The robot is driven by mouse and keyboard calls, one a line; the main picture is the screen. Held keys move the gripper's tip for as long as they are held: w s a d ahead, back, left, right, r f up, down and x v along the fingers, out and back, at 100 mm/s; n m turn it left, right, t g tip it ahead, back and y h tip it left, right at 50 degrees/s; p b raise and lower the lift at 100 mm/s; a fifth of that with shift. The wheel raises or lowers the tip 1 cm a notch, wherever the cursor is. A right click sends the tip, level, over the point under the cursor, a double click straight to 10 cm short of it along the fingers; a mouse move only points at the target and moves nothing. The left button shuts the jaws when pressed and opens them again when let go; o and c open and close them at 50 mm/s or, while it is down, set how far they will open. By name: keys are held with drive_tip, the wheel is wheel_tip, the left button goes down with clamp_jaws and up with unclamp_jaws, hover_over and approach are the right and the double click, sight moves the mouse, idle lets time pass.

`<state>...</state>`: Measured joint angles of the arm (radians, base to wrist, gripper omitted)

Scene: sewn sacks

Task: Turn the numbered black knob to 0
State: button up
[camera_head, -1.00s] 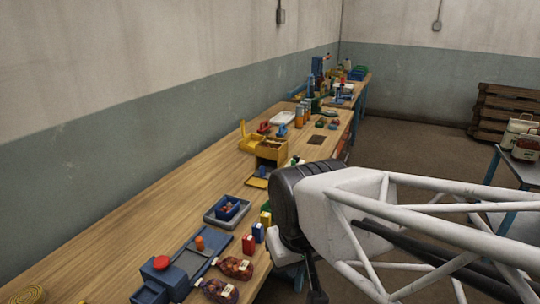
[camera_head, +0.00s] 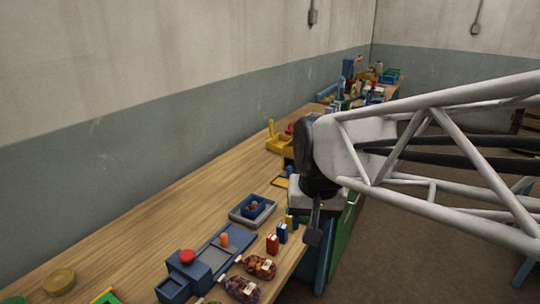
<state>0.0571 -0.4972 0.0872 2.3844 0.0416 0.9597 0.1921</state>
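I cannot make out a numbered black knob in this view. My gripper (camera_head: 314,228) hangs at the bench's front edge, to the right of the small red, blue and yellow boxes. Only a dark finger shows below its pale body, so its opening is hidden. My arm covers part of the bench behind it. A blue device with a red round top (camera_head: 187,257) stands on the near part of the bench, well to the left of my gripper.
On the wooden bench (camera_head: 150,232) are a grey tray (camera_head: 238,217) holding a blue box, an orange cylinder (camera_head: 224,240), a red box (camera_head: 272,244), a blue box (camera_head: 282,233), two net sacks (camera_head: 259,267) and a tan disc (camera_head: 60,281). The bench's left middle is clear.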

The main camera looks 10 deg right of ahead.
drive_tip(key=w+d+r+m+y, duration=0.1)
drive_tip(key=w+d+m, duration=0.3)
drive_tip(key=w, duration=0.7)
drive_tip(key=w+d+m, duration=0.3)
drive_tip(key=w+d, duration=0.1)
drive_tip(key=w, duration=0.7)
drive_tip(key=w+d+r+m+y, duration=0.1)
drive_tip(key=w+d+m, duration=0.3)
drive_tip(key=w, duration=0.7)
drive_tip(key=w+d+f+m, duration=0.3)
drive_tip(key=w+d+f, duration=0.2)
drive_tip(key=w+d, duration=0.3)
drive_tip(key=w+d+f+m+y, duration=0.1)
drive_tip(key=w+d+f+m, duration=0.3)
drive_tip(key=w+d+f, duration=0.2)
drive_tip(key=w+d+f+m, duration=0.3)
drive_tip(key=w+d+f, duration=0.2)
drive_tip(key=w+d, duration=0.4)
drive_tip(key=w, duration=0.3)
drive_tip(key=shift+d+f+m+y, duration=0.3)
drive_tip(key=shift+d+f+m, duration=0.05)
drive_tip(key=shift+d+m, duration=0.05)
drive_tip(key=shift+f, duration=0.15)
drive_tip(key=shift+x, duration=3.8)
drive_tip(key=c, duration=0.6)
drive_tip(key=shift+c, duration=0.2)
